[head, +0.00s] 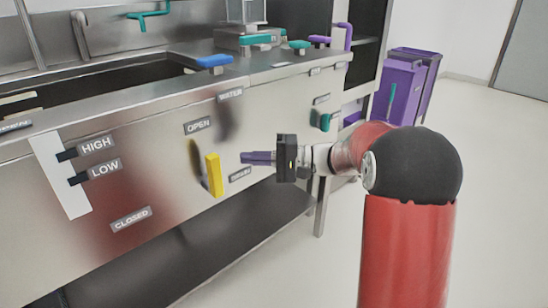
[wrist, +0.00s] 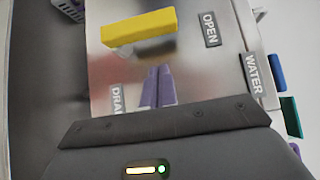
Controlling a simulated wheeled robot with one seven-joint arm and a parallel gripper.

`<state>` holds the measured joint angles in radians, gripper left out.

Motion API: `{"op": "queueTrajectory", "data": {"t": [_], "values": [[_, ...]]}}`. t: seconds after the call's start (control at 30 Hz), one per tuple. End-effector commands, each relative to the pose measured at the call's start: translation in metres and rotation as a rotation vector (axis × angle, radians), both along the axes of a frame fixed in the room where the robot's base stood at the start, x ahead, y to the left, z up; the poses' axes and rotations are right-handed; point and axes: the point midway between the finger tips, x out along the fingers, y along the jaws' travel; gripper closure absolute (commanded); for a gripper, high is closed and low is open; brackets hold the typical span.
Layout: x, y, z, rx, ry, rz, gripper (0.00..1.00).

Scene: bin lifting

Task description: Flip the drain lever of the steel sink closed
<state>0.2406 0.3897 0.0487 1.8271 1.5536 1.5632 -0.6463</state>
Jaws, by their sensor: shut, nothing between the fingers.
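The yellow drain lever (head: 213,174) stands upright on the sink's steel front panel, below the OPEN label (head: 198,126). The CLOSED label (head: 131,218) is lower and to its left. My gripper (head: 243,158) is just to the right of the lever, with its purple fingers shut and empty. In the wrist view the lever (wrist: 138,33) lies across the picture beyond the shut fingertips (wrist: 158,68), with a small gap showing between them. The DRAIN label (wrist: 117,104) is partly hidden by my gripper in the wrist view.
A white strip with HIGH (head: 96,143) and LOW (head: 104,168) labels is left on the panel. A blue handle (head: 214,61) sits on the sink's top edge. A teal knob (head: 321,121) is farther right. Purple bins (head: 398,90) stand behind. The floor at right is clear.

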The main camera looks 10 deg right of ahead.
Motion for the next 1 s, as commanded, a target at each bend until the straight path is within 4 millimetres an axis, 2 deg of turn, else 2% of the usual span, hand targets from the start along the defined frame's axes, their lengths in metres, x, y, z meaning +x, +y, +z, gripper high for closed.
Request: {"op": "queueTrajectory", "data": {"t": [0.03, 0.1, 0.3, 1.0], "values": [[0.001, 0.011, 0.001, 0.001, 0.001, 0.005, 1.00], [-0.005, 0.022, 0.001, 0.000, 0.003, 0.003, 1.00], [-0.018, 0.039, 0.000, -0.001, 0.002, 0.001, 1.00], [-0.022, 0.046, 0.000, -0.032, -0.022, 0.000, 1.00]]}}
